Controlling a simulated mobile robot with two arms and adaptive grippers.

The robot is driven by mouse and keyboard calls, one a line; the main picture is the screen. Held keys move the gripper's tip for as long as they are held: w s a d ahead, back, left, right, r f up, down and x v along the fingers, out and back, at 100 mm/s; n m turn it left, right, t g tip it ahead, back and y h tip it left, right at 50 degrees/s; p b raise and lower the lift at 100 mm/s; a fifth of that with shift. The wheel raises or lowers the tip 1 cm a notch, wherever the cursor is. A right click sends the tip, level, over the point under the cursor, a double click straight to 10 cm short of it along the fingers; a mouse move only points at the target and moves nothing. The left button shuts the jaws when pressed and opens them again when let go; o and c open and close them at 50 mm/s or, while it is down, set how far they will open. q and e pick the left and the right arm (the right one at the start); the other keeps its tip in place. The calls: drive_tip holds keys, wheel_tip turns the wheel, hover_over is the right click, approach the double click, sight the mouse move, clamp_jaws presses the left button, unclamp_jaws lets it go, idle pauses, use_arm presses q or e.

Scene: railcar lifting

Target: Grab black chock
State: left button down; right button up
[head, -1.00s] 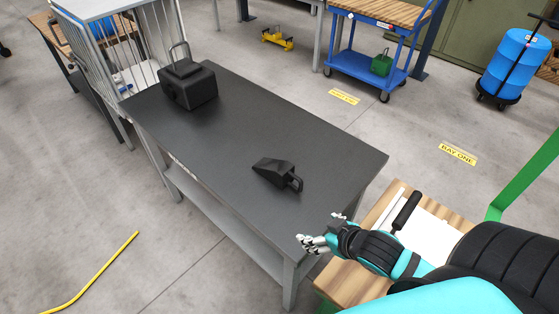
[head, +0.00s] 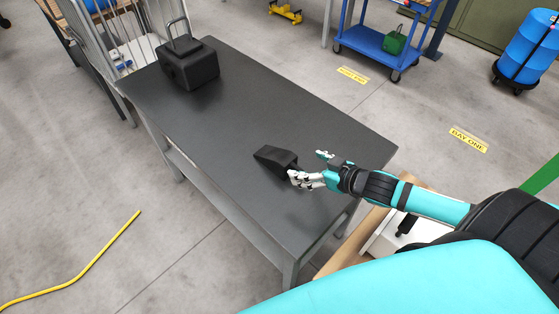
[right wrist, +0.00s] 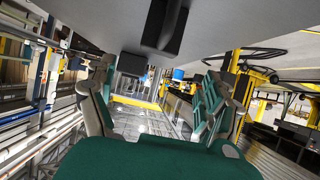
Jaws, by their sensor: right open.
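The black chock (head: 275,158) is a wedge lying on the dark table (head: 235,110), near its right part. Its handle end is partly hidden by my right gripper (head: 308,166). That gripper is open and reaches in from the right, its fingers close beside the handle end. In the right wrist view the tilted picture shows the chock (right wrist: 165,28) against the table surface at the top, above the spread fingers of the gripper (right wrist: 155,88). Nothing shows between the fingertips. I cannot tell if a finger touches the chock. My left gripper is out of view.
A black box with a handle (head: 189,68) stands on the table's far left end. The table around the chock is clear. A wooden-topped surface (head: 350,245) adjoins near the right front. A blue cart (head: 390,45) and blue barrel (head: 524,45) stand behind.

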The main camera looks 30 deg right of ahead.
sight(285, 157)
drive_tip(key=x, duration=0.5)
drive_tip(key=shift+w+r, duration=0.1)
drive_tip(key=shift+w+a+f+p, duration=0.2)
drive_tip(key=shift+w+f+p, duration=0.1)
drive_tip(key=shift+w, duration=0.3)
drive_tip(key=p+x, duration=0.1)
drive_tip(key=x, duration=0.3)
drive_tip(key=shift+w+d, duration=0.15)
drive_tip(key=shift+w+f, duration=0.2)
drive_tip(key=shift+f, duration=0.05)
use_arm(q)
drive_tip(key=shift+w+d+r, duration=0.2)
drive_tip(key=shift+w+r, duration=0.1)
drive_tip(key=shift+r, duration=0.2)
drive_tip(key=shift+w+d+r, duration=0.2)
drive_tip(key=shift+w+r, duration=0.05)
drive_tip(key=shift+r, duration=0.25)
use_arm(e)
drive_tip(key=shift+s, duration=0.1)
drive_tip(key=shift+c, duration=0.4)
